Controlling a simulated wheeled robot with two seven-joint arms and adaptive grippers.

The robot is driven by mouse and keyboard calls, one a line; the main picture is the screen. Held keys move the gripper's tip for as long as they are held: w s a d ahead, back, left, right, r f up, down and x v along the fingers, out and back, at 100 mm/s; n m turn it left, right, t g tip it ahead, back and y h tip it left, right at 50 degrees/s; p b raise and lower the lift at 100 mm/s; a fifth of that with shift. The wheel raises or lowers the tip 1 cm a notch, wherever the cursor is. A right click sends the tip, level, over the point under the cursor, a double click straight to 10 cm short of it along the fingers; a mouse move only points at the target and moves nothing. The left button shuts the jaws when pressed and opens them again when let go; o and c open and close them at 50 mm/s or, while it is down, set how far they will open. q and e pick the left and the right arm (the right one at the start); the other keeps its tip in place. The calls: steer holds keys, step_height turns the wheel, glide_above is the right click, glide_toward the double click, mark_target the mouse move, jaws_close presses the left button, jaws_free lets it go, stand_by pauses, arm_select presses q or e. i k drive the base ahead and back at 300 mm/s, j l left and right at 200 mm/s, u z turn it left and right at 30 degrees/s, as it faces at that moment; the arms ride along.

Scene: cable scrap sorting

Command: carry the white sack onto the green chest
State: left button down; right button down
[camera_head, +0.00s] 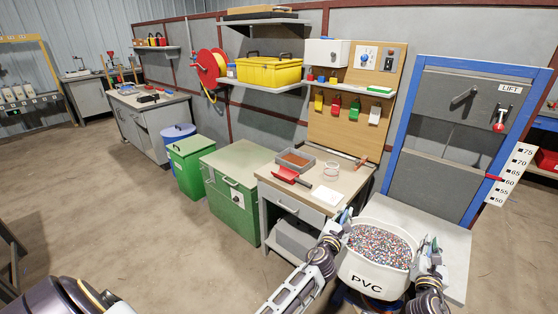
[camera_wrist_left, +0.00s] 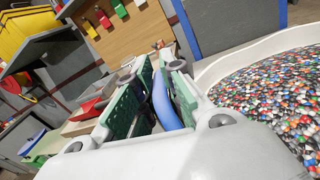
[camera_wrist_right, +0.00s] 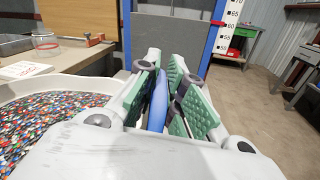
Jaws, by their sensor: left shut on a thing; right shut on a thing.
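The white sack (camera_head: 350,268), marked PVC, is open at the top and full of multicoloured granules. It is upright at the lower right of the head view, between my two grippers. My left gripper (camera_head: 343,222) is shut on a blue handle (camera_wrist_left: 163,103) at the sack's left side. My right gripper (camera_head: 430,250) is shut on another blue handle (camera_wrist_right: 157,100) at its right side. The sack's underside is mostly hidden. The green chest (camera_head: 238,161), with a flat, bare lid, stands on the floor left of the workbench, apart from the sack.
A workbench (camera_head: 335,202) with a grey tray (camera_head: 296,158), a red scoop (camera_head: 290,176) and a clear round container stands between chest and sack. A grey platform (camera_head: 455,247) under the blue lift frame (camera_head: 392,160) is behind the sack. A smaller green bin (camera_head: 187,176) stands left. Floor in front of the chest is clear.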

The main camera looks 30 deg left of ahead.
mark_target(243, 163)
steer(key=j+u, duration=0.15)
steer(key=j, duration=0.3)
steer(key=i+j+u, duration=0.2)
steer(key=j, duration=0.3)
steer(key=i+j+u, duration=0.15)
steer(key=j, duration=0.3)
steer(key=i+j+u, duration=0.45)
steer(key=i+j, duration=0.35)
steer(key=j, duration=0.15)
steer(key=i+l+u, duration=0.15)
steer(key=i, duration=0.2)
steer(key=l, duration=0.3)
steer(key=i+l, duration=0.15)
steer(key=l, duration=0.15)
